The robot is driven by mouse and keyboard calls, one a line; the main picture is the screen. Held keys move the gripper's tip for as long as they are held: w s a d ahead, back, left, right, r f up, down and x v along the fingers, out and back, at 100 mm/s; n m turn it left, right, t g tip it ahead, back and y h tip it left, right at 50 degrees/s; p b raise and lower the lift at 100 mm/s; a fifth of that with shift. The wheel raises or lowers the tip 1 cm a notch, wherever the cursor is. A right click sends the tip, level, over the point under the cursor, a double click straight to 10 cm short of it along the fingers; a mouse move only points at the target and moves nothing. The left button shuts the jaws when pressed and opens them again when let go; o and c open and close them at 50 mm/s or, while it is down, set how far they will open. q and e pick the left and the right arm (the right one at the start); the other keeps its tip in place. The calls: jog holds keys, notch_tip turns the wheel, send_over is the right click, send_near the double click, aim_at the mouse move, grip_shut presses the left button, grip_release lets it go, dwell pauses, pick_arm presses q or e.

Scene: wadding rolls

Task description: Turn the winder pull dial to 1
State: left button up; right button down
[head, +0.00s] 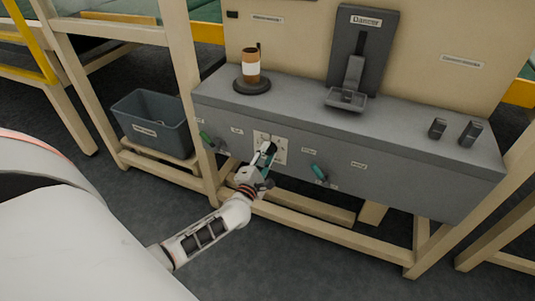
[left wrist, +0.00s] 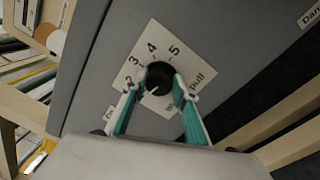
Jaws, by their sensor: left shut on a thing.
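The winder pull dial (left wrist: 158,79) is a black round knob on a white plate (left wrist: 150,50) printed with numbers; 2, 3, 4 and 5 show, and part of the "pull" label. The 1 is hidden behind a finger or not legible. A small pale mark shows on the knob, but I cannot tell for sure which number it points to. In the head view the plate (head: 279,143) is on the front of the grey cabinet. My left gripper (head: 265,155) is shut on the knob, one teal-padded finger on each side in the left wrist view (left wrist: 158,100). My right gripper is not in view.
The grey cabinet (head: 400,165) carries a spool (head: 251,65) and a dancer unit (head: 362,50) on top. A grey bin (head: 150,125) stands left on a wooden frame.

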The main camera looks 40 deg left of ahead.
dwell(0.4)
pick_arm(q)
jog(key=o, duration=1.1)
jog(key=v, duration=1.2)
